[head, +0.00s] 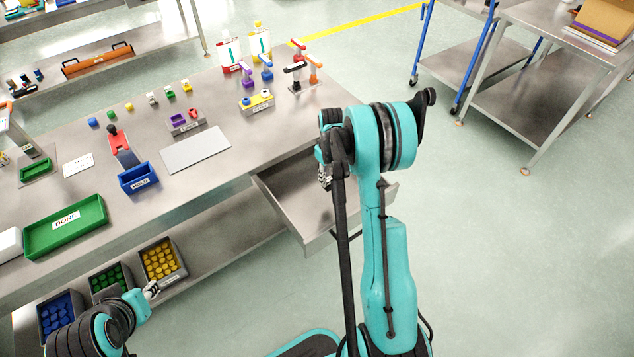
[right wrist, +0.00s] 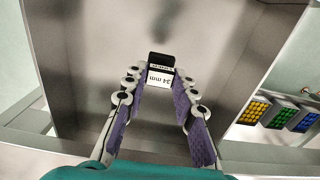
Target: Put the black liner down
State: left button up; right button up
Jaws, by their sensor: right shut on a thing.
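The black liner (right wrist: 161,62) carries a white label reading "34 mm" and sits between the fingertips of my right gripper (right wrist: 160,78) in the right wrist view. The gripper is shut on it, above the bare metal floor of the open drawer (right wrist: 95,45). I cannot tell how far the liner is from that floor. In the head view my right gripper (head: 325,177) is partly hidden by my arm, over the drawer (head: 292,200), and the liner cannot be made out. My left gripper (head: 152,289) is beside the yellow cap bin, too small to judge.
Bins of yellow (head: 162,258), green (head: 110,279) and blue (head: 60,315) caps stand low under the bench (head: 215,105). On the bench are a green DONE tray (head: 85,232), a blue bin (head: 138,182), a grey plate (head: 196,149) and small presses (head: 300,78).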

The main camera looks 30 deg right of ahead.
jog(key=w+f, duration=0.1)
jog(key=w, duration=0.1)
jog(key=w+f+b, duration=0.1)
jog(key=w+f, duration=0.1)
jog(key=w, duration=0.1)
jog(key=w+f+b, duration=0.1)
jog(key=w+f, duration=0.1)
jog(key=w, duration=0.1)
jog(key=shift+w+d+f, duration=0.15)
jog(key=shift+w+d, duration=0.05)
jog(key=shift+f+b, duration=1.05)
jog(key=shift+f, duration=0.85)
jog(key=shift+f, duration=0.2)
jog(key=o, duration=0.9)
jog(key=shift+o, duration=0.2)
jog(key=shift+r, duration=0.1)
